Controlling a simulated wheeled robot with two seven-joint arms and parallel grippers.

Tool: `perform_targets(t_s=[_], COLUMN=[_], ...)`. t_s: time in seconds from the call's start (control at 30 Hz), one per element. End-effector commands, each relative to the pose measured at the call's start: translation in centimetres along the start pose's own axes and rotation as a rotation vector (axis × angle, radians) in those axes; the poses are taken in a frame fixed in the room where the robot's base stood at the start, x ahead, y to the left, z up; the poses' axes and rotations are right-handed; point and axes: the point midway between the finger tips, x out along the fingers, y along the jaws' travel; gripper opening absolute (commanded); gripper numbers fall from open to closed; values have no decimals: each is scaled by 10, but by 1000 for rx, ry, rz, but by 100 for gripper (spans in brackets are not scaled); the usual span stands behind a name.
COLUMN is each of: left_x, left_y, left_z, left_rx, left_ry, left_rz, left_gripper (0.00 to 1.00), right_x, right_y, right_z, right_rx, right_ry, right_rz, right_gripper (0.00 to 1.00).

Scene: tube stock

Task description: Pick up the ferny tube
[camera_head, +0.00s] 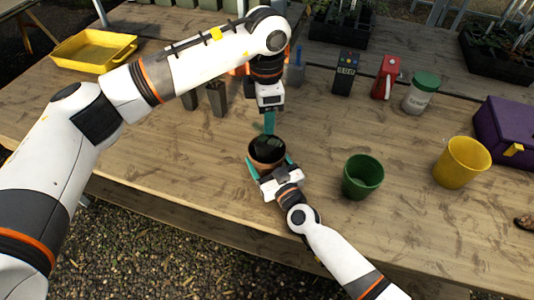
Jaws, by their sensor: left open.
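Two dark grey square tubes stand on the bench behind my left arm, one at left (190,99) and one beside it (217,99). I see no ferny leaves on them; the arm covers the area above, so I cannot tell which tube is ferny. My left gripper (269,123) points down, open and seen edge-on, just behind and above a terracotta pot (255,159). The pot has a dark inside. My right gripper (272,167) has its teal fingers on either side of the pot, seemingly against its wall.
A green pot (362,178) and yellow pot (461,163) stand to the right. Behind are a black meter (345,73), red item (385,78), green-lidded jar (421,94) and purple box (507,130). A yellow tray (95,49) is far left. The bench's front left is clear.

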Motion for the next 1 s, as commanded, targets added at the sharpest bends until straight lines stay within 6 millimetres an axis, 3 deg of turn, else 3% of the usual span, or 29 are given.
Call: perform_targets(t_s=[0.3, 0.5, 0.67, 1.0], left_x=[5, 7, 12, 65], left_y=[1, 2, 2, 2], left_z=[1, 1, 1, 1], left_rx=[-625, -888, -977, -990], left_ry=[0, 0, -2, -3], left_rz=[0, 0, 1, 2], left_gripper=[51, 51, 51, 51], right_x=[0, 0, 0, 0], right_y=[0, 0, 0, 0], right_z=[0, 0, 0, 0], right_rx=[0, 0, 0, 0], right_ry=[0, 0, 0, 0], right_rz=[0, -1, -1, 0], right_gripper=[56, 55, 55, 55])
